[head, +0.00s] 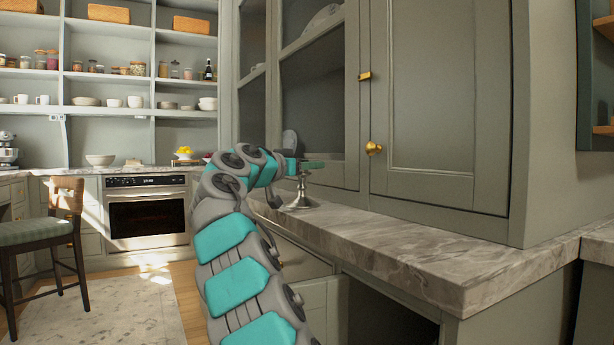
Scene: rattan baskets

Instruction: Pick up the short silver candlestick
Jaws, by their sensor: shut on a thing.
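The short silver candlestick (301,192) stands upright on the marble counter, or just above it; I cannot tell which. It has a round flared base and a thin stem. My gripper (303,168) is at the end of my teal and grey arm and is shut on the upper part of the candlestick. The fingers hide the candlestick's top.
The marble counter (400,250) is bare to the right of the candlestick. Grey cabinet doors (440,100) with brass knobs rise right behind it. Below the counter is a dark open space (385,318). A chair (50,235) and an oven (148,215) stand at the left.

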